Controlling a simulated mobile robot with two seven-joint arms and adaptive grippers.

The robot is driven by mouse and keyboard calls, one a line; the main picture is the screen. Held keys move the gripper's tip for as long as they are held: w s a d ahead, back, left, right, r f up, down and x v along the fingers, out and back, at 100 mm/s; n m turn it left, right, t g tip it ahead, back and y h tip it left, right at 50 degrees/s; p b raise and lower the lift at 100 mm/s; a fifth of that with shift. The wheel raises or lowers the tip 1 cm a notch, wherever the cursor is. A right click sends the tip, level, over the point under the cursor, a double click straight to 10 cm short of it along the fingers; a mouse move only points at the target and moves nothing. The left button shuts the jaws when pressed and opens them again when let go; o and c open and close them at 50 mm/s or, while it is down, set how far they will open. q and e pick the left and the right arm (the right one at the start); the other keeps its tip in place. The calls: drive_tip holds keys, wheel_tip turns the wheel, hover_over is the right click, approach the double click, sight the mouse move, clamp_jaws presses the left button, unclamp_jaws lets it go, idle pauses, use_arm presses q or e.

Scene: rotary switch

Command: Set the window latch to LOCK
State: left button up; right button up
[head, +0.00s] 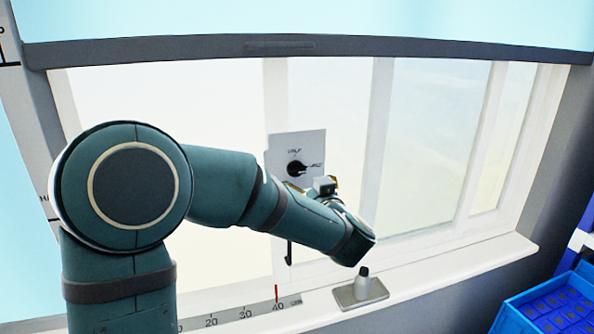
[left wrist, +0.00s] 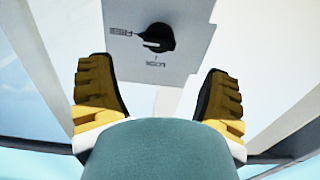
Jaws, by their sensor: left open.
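The window latch is a black rotary knob (head: 296,169) on a pale plate (head: 283,143) fixed to the window frame. Its pointer points right, toward a label on the plate's right side; another small label above the knob seems to read LOCK. In the left wrist view the plate appears turned over, with the knob (left wrist: 158,38) pointing left and the LOCK-like label below it. My left gripper (head: 312,184) is just in front of the plate's lower part, partly hidden by its wrist.
A sliding window with white frames (head: 382,130) fills the background. A blue crate (head: 550,305) is at the lower right. A dark rail (head: 200,50) crosses the top.

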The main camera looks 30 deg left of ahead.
sight(298, 173)
use_arm(q)
drive_tip(key=x, duration=0.8)
drive_tip(key=shift+w+a, duration=0.15)
drive_tip(key=shift+w, duration=0.05)
drive_tip(key=c, duration=1.2)
